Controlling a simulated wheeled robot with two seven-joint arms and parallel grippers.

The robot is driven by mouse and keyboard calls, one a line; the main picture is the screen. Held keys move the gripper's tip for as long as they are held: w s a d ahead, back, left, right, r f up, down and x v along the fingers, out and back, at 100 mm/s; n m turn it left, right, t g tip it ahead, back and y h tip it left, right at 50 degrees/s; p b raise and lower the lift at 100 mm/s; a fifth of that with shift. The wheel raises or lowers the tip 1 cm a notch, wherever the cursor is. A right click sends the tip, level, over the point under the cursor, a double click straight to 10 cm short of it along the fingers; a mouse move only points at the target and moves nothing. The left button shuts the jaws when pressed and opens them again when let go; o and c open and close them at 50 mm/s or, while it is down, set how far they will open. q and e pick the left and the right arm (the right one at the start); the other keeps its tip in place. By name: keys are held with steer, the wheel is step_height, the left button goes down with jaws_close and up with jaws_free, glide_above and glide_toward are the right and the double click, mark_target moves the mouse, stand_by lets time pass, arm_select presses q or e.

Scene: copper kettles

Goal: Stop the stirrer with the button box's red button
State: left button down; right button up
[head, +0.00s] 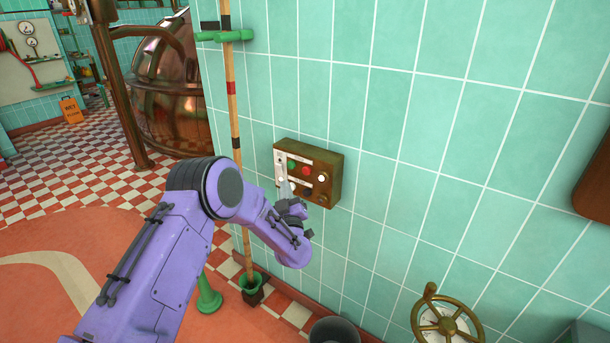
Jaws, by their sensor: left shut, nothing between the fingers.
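The brown button box (335,180) is fixed to the green tiled wall. Its face carries a red button (306,170) near the middle, a green one (291,164) to its left and a white one (322,178) to its right. My left gripper (284,187) is shut and empty, in front of the box's lower left part, below and left of the red button. It hides part of the lower row of controls. I cannot tell whether the fingertips touch the box. My right gripper is out of view. The stirrer cannot be made out.
A striped pole (232,100) in a green clamp stands left of the box. A brass handwheel (446,323) is at lower right, a dark bin (334,331) below. A copper kettle (165,95) stands behind.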

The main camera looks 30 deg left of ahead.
mark_target(301, 179)
arm_select(q)
steer(key=w+b, duration=0.4)
steer(key=w, duration=0.2)
steer(key=shift+w+d, duration=0.25)
steer(key=shift+w, duration=0.1)
stand_by(1.6)
steer(key=shift+w+b, duration=0.45)
steer(key=shift+b, duration=0.05)
